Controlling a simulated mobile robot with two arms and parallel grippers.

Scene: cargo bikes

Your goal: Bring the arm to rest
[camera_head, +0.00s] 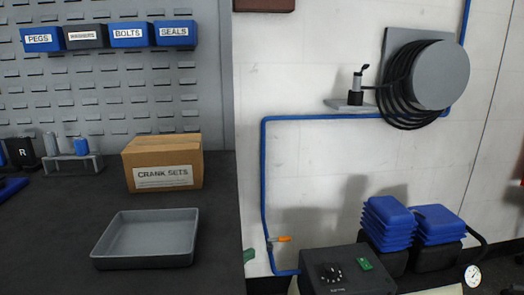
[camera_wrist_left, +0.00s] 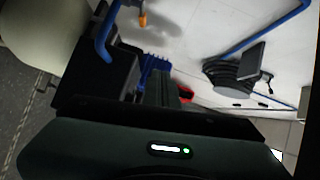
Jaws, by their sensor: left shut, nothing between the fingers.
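My left gripper (camera_wrist_left: 166,88) shows in the left wrist view, its dark housing across the bottom and its dark fingers pointing up the picture. The fingers are together, with nothing seen between them. It hangs in front of the pump area, with blue bellows (camera_wrist_left: 150,65) and a dark box (camera_wrist_left: 95,80) beyond it. In the head view I cannot make out the left gripper clearly. My right gripper is in neither view.
In the head view, a dark bench at left carries a grey tray (camera_head: 103,251) and a cardboard box (camera_head: 163,160). At right are a black control box (camera_head: 345,272), blue bellows (camera_head: 389,222) and a wall hose reel (camera_head: 440,75). A blue pipe (camera_head: 263,180) runs along the wall.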

